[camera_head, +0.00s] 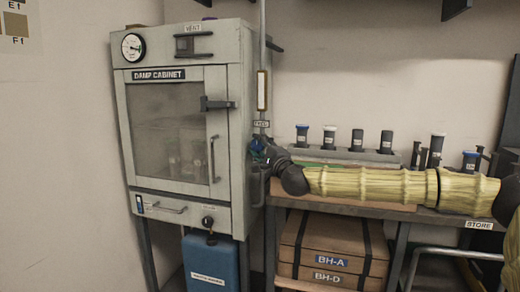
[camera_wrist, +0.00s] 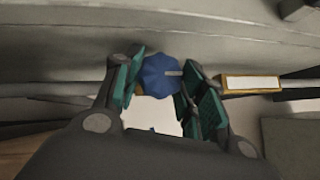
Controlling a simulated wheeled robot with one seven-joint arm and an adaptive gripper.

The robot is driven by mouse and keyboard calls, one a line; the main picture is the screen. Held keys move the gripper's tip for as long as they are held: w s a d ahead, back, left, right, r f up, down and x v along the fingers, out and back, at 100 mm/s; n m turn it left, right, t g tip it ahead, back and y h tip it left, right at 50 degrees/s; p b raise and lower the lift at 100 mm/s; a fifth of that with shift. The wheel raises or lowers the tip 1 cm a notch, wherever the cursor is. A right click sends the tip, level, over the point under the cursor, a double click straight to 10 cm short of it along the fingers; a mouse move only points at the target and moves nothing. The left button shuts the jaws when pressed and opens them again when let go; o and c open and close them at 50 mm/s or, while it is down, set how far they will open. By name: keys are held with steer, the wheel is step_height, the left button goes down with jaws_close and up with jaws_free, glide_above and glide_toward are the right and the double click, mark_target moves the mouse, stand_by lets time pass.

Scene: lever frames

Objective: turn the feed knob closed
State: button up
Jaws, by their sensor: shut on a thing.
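The feed knob (camera_wrist: 161,74) is blue and lobed, with a pale mark on its face pointing right in the wrist view. My gripper (camera_wrist: 160,90) has its green-padded fingers on both sides of the knob and is shut on it. In the head view my gripper (camera_head: 262,152) is at the right side of the damp cabinet (camera_head: 238,130), just below the FEED label (camera_head: 261,124). The knob is mostly hidden there by the fingers.
A thin vertical pipe with a framed sight strip (camera_head: 262,90) rises above the label. Several capped bottles (camera_head: 329,137) stand in a rack on the bench behind my arm. Boxes (camera_head: 330,240) sit on the shelf below. A blue container (camera_head: 211,265) is under the cabinet.

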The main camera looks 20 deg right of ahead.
steer(key=o, duration=1)
steer(key=shift+s, duration=0.1)
steer(key=v, duration=1.1)
steer(key=shift+s+f, duration=0.2)
steer(key=shift+s, duration=0.2)
steer(key=shift+d, duration=0.1)
